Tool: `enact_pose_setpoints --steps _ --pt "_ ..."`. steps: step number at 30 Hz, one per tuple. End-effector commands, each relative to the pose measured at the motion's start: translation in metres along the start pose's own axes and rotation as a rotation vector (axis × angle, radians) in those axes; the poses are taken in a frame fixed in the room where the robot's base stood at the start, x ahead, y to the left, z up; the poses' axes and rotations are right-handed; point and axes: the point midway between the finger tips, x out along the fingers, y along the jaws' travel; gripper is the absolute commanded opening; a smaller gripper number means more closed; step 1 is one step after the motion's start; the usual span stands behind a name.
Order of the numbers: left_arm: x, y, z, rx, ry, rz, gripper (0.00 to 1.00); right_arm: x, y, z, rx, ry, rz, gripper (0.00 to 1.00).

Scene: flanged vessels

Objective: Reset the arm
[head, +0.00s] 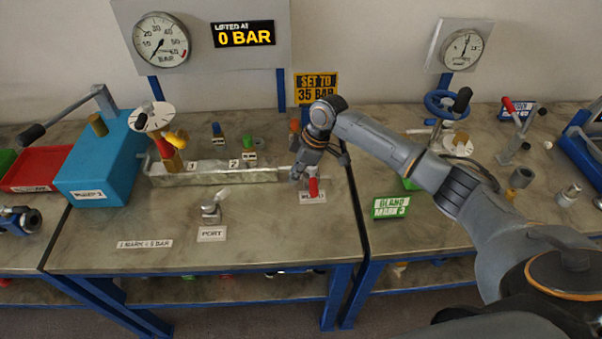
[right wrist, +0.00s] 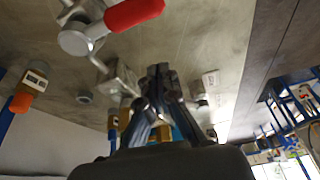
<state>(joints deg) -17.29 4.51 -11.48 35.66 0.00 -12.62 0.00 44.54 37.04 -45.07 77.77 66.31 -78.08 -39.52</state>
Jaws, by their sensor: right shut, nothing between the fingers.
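My right arm reaches in from the right in the head view. Its gripper (head: 298,178) is over the right part of the middle bench (head: 270,235), just left of a small red-handled valve (head: 313,187). In the right wrist view the fingers (right wrist: 158,76) are closed together with nothing between them. The red handle (right wrist: 135,13) lies beyond the fingertips there, up and to the left, and looks apart from them. Part of the valve is hidden by the gripper in the head view. My left gripper is not in view.
A blue box (head: 100,170) with a pump lever stands farther left. A port fitting (head: 210,210) stands forward of the trough. A blue handwheel (head: 447,103) is behind my arm. The front middle of the bench is clear.

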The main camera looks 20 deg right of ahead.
Motion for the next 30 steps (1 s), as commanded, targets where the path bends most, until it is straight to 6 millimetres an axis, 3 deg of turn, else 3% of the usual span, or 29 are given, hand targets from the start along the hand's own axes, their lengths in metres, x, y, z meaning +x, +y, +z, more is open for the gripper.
enact_pose_setpoints --steps 1,9,19,22,25,30 --pt "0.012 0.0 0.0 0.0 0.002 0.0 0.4 -0.01 0.004 0.005 0.0 -0.001 0.013 0.0" --pt "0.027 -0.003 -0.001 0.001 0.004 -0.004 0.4 -0.064 0.005 0.004 0.001 0.0 0.009 0.0" --pt "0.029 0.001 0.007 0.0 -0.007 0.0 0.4 -0.084 0.004 0.003 0.002 -0.001 0.005 0.0" --pt "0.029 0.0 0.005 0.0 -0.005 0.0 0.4 -0.075 -0.003 0.002 -0.001 -0.005 -0.001 0.0" --pt "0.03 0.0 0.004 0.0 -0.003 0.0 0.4 -0.049 -0.024 0.001 -0.003 -0.016 -0.009 0.0" --pt "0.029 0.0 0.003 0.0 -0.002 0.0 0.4 0.012 -0.088 0.001 0.027 -0.021 -0.007 0.0"
